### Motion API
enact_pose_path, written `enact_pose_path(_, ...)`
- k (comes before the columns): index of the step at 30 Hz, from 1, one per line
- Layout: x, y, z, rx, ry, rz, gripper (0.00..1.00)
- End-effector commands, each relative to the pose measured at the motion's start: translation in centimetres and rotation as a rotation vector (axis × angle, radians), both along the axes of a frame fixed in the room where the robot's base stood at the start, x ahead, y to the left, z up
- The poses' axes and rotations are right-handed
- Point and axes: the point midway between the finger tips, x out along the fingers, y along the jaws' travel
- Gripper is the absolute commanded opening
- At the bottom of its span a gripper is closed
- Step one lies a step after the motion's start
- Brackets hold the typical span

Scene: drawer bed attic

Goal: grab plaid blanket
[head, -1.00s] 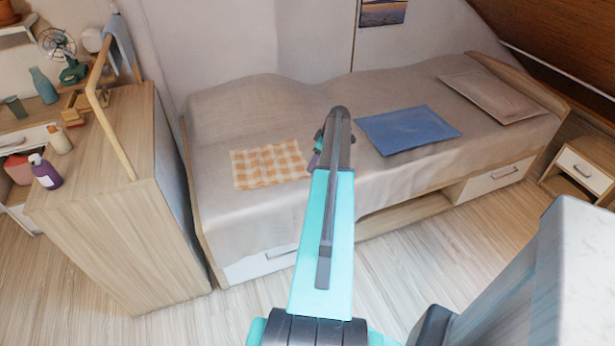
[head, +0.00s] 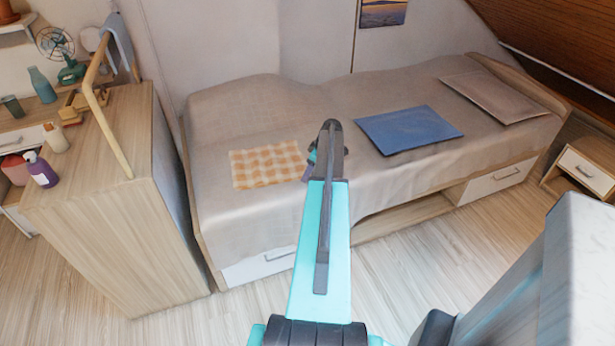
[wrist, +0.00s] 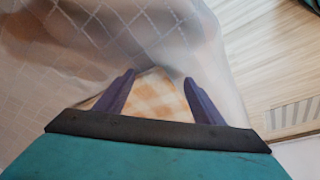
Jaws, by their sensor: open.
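The plaid blanket (head: 268,165) is an orange-and-white checked piece lying flat on the left part of the bed's cover. It also shows in the wrist view (wrist: 157,98), between and behind the fingers. My gripper (head: 309,172) is at the right edge of the blanket in the head view, mostly hidden behind my arm. In the wrist view my gripper (wrist: 159,77) has its two purple fingers spread apart with nothing held between them. I cannot tell how high the fingertips are above the cover.
The bed (head: 235,225) has a pale cover, a blue cushion (head: 408,129) and a beige pillow (head: 494,97) to the right. A wooden cabinet (head: 105,225) stands close to the bed's left end. A drawer (head: 495,183) sits under the bed. Bare floor (head: 430,250) lies in front.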

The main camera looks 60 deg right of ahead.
Motion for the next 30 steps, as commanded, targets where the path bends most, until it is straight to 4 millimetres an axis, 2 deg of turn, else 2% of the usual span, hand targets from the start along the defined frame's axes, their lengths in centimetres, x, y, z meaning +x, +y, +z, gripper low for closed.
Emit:
enact_pose_path(20,0.3,0.06,-0.85,0.0,0.0,0.0,0.62)
enact_pose_path(30,0.32,0.09,-0.79,0.0,0.0,0.001,0.36)
